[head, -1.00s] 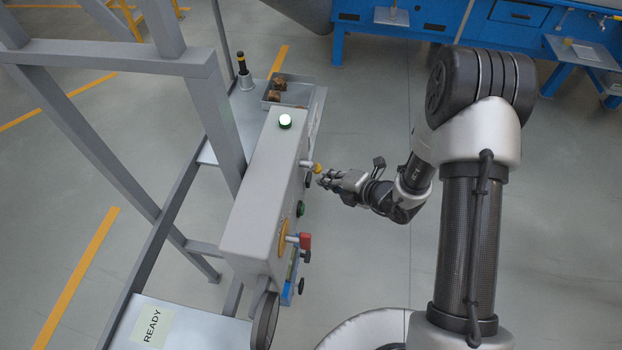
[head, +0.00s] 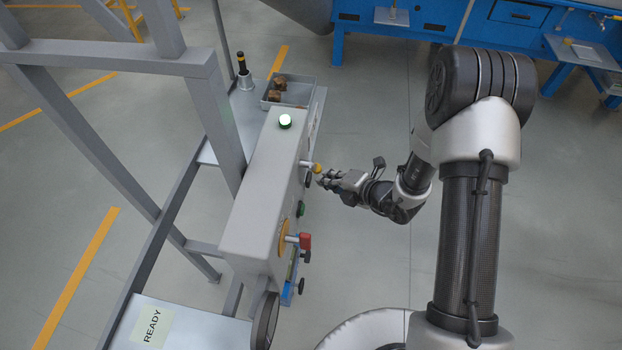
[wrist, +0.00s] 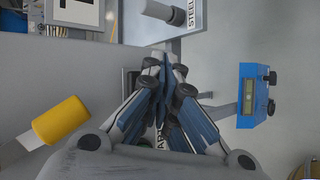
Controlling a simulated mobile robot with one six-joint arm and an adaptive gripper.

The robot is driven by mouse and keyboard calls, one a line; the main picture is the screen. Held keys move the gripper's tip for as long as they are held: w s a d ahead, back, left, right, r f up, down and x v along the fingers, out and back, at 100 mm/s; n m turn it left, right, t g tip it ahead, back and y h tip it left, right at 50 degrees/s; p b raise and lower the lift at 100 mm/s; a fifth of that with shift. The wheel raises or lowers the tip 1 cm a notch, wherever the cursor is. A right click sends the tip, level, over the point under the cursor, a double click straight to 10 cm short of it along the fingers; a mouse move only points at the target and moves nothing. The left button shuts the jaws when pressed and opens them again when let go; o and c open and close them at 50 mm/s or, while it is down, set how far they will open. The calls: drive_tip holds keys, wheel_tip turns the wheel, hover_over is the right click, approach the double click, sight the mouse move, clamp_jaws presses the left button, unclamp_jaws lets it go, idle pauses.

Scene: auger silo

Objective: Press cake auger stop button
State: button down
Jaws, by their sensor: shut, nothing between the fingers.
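The grey control box (head: 262,190) stands left of my arm, with its controls on the right-hand face, seen at a steep angle. A green button (head: 300,208) and a red handle (head: 305,241) by a yellow disc show there. I cannot make out which control is the cake auger stop button; it may be hidden by my gripper. My gripper (head: 321,177) is shut and empty, close beside the face near a yellow-ended knob (head: 317,168). In the wrist view my fingers (wrist: 158,68) cover part of the grey panel and a partly hidden label; contact cannot be told.
A yellow cylinder (wrist: 60,120) on a metal stem sticks out left of my fingers in the wrist view. A blue device (wrist: 257,95) with a small display is at right. A grey frame (head: 150,62) stands left of the box.

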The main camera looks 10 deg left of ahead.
drive_tip(key=shift+a, duration=0.15)
drive_tip(key=shift+a, duration=0.3)
drive_tip(key=shift+a, duration=0.5)
idle(0.6)
drive_tip(key=shift+d, duration=0.95)
drive_tip(key=d, duration=0.5)
drive_tip(key=shift+s+p, duration=0.1)
drive_tip(key=shift+p, duration=0.3)
idle(0.6)
